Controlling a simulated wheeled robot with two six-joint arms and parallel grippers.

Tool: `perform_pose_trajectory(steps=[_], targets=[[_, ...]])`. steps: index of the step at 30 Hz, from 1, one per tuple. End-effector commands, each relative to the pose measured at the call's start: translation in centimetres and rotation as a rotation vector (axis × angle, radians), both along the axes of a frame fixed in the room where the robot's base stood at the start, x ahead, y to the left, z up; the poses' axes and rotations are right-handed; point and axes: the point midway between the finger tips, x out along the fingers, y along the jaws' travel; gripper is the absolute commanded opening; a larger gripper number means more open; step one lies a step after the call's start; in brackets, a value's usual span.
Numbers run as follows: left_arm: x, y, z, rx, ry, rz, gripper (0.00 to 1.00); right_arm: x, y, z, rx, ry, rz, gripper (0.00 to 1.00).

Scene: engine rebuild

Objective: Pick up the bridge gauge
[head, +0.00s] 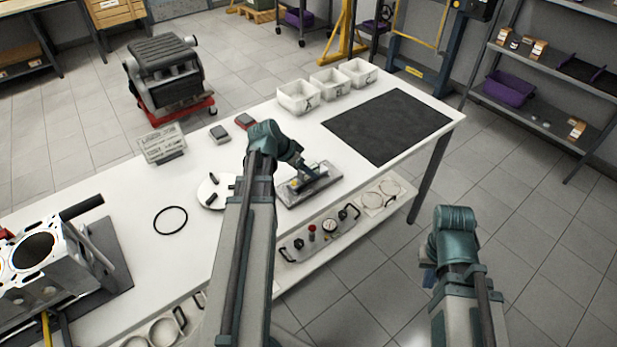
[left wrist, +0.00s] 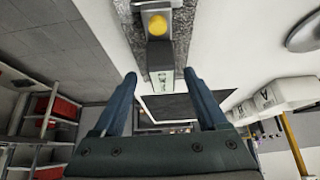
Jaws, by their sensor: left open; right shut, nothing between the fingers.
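The bridge gauge (left wrist: 157,27) shows in the left wrist view as a narrow metal body with a yellow round part and a pale end block. It lies on a speckled grey plate (left wrist: 184,35). My left gripper (left wrist: 159,76) is open, its two blue fingers on either side of the gauge's near end, not visibly touching it. In the head view the left gripper (head: 310,176) is over the plate (head: 325,188) and hides much of the gauge, though its yellow part (head: 293,183) shows. My right gripper (head: 428,277) is shut and empty, off the table's front side and mostly hidden by its wrist.
A white disc (head: 208,198) with dark parts and a black ring (head: 171,220) lie left of the plate. White bins (head: 298,97) and a black mat (head: 388,125) are farther back. An engine block (head: 40,255) stands at the left. A lower shelf (head: 300,272) holds gauges.

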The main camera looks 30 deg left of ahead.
Motion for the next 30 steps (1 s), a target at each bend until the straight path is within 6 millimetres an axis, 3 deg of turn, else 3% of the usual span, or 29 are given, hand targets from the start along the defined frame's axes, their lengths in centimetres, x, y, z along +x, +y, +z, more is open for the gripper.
perform_pose_trajectory(steps=[11, 20, 30], targets=[[2.9, -0.8, -3.9, 0.0, 0.0, -0.001, 0.75, 0.0, 0.0, -3.9, 0.0, 0.0, 0.0, 0.0], [3.1, -0.9, -3.8, 0.0, 0.0, 0.0, 0.73, 0.0, 0.0, -3.8, 0.0, 0.0, 0.0, 0.0], [3.1, -0.9, -3.8, 0.0, 0.0, 0.0, 0.12, 0.0, 0.0, -3.8, 0.0, 0.0, 0.0, 0.0]])
